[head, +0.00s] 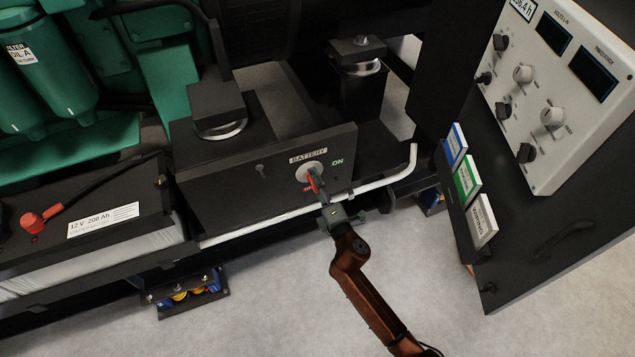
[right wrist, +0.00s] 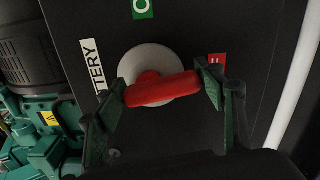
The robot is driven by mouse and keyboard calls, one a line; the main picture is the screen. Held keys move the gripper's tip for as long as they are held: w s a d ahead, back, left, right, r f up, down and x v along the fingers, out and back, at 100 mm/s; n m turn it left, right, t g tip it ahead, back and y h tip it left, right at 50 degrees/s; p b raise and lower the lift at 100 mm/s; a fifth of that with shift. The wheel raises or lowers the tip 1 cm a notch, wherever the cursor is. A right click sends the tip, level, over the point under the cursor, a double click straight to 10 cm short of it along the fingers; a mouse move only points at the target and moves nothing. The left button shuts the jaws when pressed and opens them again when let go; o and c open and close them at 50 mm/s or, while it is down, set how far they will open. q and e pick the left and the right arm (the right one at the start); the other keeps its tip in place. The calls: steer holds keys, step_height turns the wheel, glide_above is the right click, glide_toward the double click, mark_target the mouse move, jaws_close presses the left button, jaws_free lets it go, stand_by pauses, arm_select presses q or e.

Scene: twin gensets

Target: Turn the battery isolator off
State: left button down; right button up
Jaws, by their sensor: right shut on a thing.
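The battery isolator is a pale round disc (head: 308,172) with a red handle (head: 313,182) on a black panel marked BATTERY. A green ON label (head: 337,162) is to its right, and a red label is partly hidden below. My right gripper (head: 320,195) is at the handle. In the right wrist view, the fingers of the right gripper (right wrist: 165,91) are shut across the ends of the red handle (right wrist: 165,90). There the handle lies nearly crosswise, its right end near the partly hidden red label (right wrist: 216,61); the green label (right wrist: 143,8) is above. My left gripper is not in view.
A white pipe (head: 270,228) runs along the panel's lower edge, close to my right gripper. A battery (head: 85,215) with a red terminal cap is at left. Grey floor is clear in front.

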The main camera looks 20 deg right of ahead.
steer(key=shift+f+m, duration=0.1)
steer(key=shift+m, duration=1)
steer(key=o, duration=1.2)
steer(key=shift+c, duration=0.2)
steer(key=shift+a, duration=0.1)
steer(key=shift+s, duration=0.1)
steer(key=s, duration=1.1)
steer(key=shift+s+d, duration=0.25)
steer(key=shift+s, duration=0.15)
